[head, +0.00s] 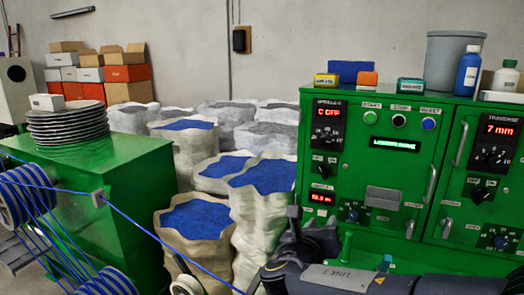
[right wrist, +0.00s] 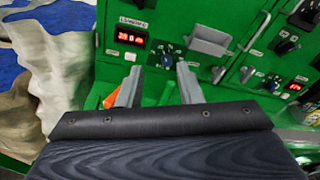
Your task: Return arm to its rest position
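My right arm (head: 345,278) comes in along the bottom right of the head view, in front of the green control cabinet (head: 375,165). My right gripper (head: 294,225) is at the end of it, low at the cabinet's left edge. In the right wrist view, the two grey fingers of this gripper (right wrist: 158,68) stand apart with nothing held between them. They point at the lower front of the cabinet (right wrist: 185,18), below a dark knob and a grey handle plate. My left gripper is not in the head view.
White sacks with blue granules (head: 200,217) stand left of the cabinet. A blue cable (head: 165,243) runs from spools (head: 25,195) at the left, past a green machine (head: 125,200), to the bottom middle. Bottles and a grey bucket (head: 450,60) stand on the cabinet.

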